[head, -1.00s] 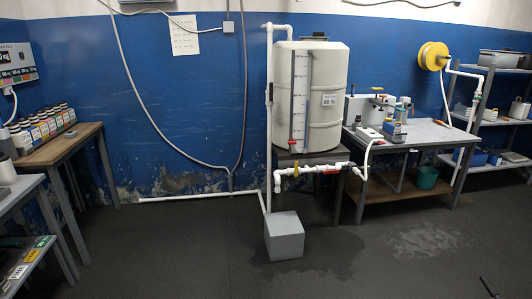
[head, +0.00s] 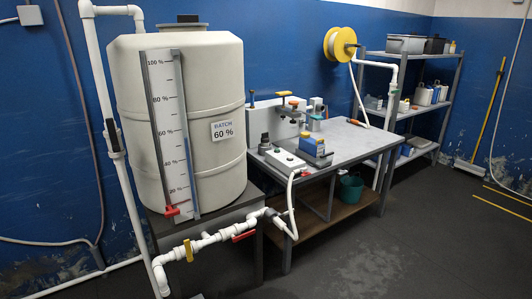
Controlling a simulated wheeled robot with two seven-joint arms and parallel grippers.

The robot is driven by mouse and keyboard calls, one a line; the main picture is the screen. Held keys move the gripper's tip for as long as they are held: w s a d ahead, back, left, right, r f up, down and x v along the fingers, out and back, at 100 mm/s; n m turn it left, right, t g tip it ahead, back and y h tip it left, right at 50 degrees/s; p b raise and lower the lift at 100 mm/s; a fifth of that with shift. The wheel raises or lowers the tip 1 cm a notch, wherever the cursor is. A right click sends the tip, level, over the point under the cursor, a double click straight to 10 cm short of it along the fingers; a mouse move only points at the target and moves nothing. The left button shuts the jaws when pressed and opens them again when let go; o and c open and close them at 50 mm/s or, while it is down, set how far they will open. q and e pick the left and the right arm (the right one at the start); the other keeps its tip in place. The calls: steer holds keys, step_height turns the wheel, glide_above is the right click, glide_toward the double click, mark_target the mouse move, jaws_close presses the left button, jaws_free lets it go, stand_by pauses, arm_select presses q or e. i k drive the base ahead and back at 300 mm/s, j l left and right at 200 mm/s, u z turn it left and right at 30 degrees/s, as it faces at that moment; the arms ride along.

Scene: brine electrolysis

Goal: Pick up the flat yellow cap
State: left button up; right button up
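I cannot make out a flat yellow cap for certain in the head view. A small blue box (head: 315,150) with a yellowish top stands on the grey workbench (head: 352,143), too small to tell more. Neither of my grippers is in view.
A large white tank (head: 210,110) marked 60 % stands left of the workbench. White pipes (head: 222,237) run in front of it. A teal bucket (head: 351,188) is under the bench. Metal shelves (head: 420,110) stand behind right. The floor at front right is clear.

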mark_target(304, 135)
steer(key=i+j+z, duration=0.2)
steer(key=i, duration=0.35)
steer(key=i+z, duration=0.25)
steer(key=i, duration=0.3)
